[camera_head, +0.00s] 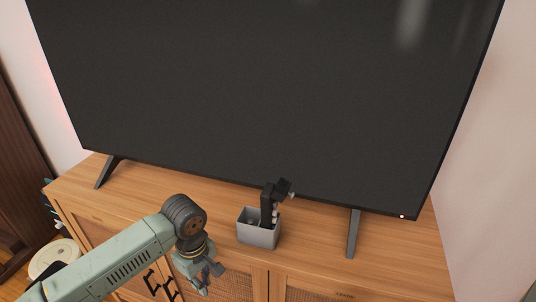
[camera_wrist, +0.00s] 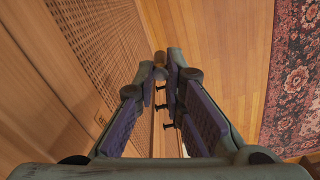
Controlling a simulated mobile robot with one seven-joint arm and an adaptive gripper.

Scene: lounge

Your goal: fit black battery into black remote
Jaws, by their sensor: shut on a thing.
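My gripper (camera_head: 209,278) hangs in front of the cabinet's front face, to the left of and below the grey holder. In the wrist view my gripper (camera_wrist: 161,70) has its fingertips drawn together on a small dark, brownish-ended piece (camera_wrist: 160,58), which looks like the battery; the fingertips hide most of it. The black remote (camera_head: 267,206) appears to stand upright in the grey holder (camera_head: 257,236), with a dark angled piece at its top right. Its battery slot cannot be made out. The gripper and the remote are well apart.
The wooden cabinet (camera_head: 160,184) carries a large television (camera_head: 260,90) on two dark legs, close behind the holder. Cabinet doors with woven panels (camera_wrist: 95,40) are beside my gripper. Below are wooden floor and a patterned rug (camera_wrist: 298,75). The cabinet top left of the holder is clear.

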